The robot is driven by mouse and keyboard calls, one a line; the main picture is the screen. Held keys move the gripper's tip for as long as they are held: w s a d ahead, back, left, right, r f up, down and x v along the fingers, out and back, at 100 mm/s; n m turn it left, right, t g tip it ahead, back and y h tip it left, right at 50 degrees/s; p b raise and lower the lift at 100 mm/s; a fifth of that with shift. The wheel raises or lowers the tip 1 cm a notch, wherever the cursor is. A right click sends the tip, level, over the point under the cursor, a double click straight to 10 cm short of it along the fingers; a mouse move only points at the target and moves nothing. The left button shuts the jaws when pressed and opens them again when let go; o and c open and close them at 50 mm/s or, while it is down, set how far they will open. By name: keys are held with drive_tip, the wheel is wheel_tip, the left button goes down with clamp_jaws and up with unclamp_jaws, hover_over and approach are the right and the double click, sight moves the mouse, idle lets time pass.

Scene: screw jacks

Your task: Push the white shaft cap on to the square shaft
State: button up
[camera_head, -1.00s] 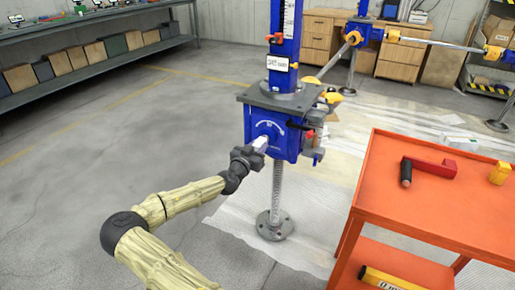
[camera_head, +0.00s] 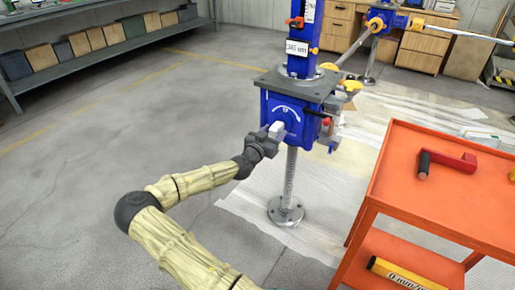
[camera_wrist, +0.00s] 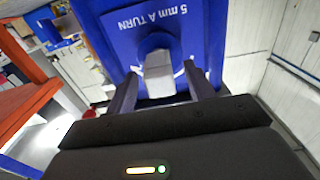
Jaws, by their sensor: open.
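The blue screw jack (camera_head: 290,117) stands upright on a screw column with a round foot. In the wrist view its blue face (camera_wrist: 200,22) carries white lettering and a round blue collar around the shaft position. The white shaft cap (camera_wrist: 159,75) is a pale block sticking out from that collar towards me; it also shows in the head view (camera_head: 276,129). My gripper (camera_head: 272,136) is at the jack's front face. In the wrist view its fingers (camera_wrist: 160,80) are open, one on each side of the cap. The square shaft is hidden, and I cannot tell how far the cap sits on it.
An orange cart (camera_head: 440,205) stands close on the right, with a red tool (camera_head: 450,162) on top and a yellow level (camera_head: 402,274) on its lower shelf. White sheeting (camera_head: 330,190) lies under the jack. A shelf of boxes (camera_head: 95,45) is back left. The left floor is clear.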

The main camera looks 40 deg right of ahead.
drive_tip(key=p+v, duration=0.2)
drive_tip(key=v, duration=1.4)
idle(0.3)
